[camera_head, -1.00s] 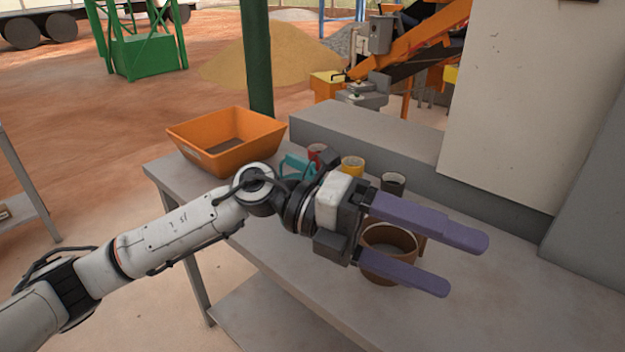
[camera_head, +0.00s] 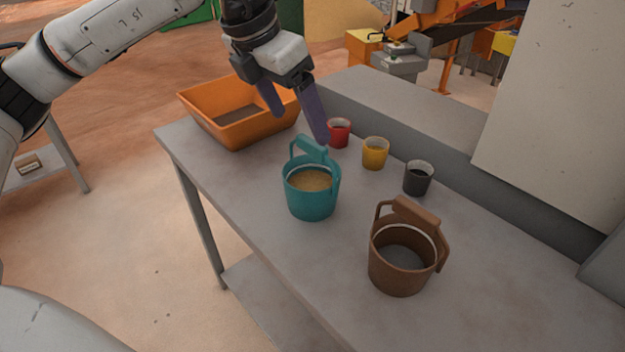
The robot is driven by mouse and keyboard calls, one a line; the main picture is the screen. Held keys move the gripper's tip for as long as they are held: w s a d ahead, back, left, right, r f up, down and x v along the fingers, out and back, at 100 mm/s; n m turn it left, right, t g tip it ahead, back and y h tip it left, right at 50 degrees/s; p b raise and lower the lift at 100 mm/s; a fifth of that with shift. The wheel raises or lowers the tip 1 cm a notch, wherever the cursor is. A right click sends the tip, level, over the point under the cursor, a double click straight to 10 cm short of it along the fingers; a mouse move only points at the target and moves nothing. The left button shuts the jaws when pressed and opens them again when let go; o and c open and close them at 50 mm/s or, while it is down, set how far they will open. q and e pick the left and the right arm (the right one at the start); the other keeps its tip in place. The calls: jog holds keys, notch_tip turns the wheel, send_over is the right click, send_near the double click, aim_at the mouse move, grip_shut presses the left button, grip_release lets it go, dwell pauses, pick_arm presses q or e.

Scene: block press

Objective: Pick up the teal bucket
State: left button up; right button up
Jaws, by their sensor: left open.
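The teal bucket (camera_head: 311,199) stands upright on the grey table (camera_head: 262,222), with tan grainy material inside and its handle raised at the back. My left gripper (camera_head: 299,128) is open and empty, with purple fingers pointing down. It is above and behind the bucket, near the orange tub, and its right finger ends close to the bucket's handle in the picture. I cannot tell whether they touch. My right gripper is not in view.
A brown bucket (camera_head: 392,278) stands to the right on the table. Red (camera_head: 339,134), yellow (camera_head: 375,154) and dark grey (camera_head: 418,179) cups stand in a row behind. An orange tub (camera_head: 237,132) sits at the back left. A grey ledge (camera_head: 400,115) borders the back.

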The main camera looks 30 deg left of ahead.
aim_at(310, 142)
pick_arm(q)
jog(key=x, duration=0.2)
jog(key=p+x, duration=0.1)
jog(key=x, duration=0.2)
jog(key=shift+w+d+f, duration=0.25)
jog(key=shift+c, duration=0.3)
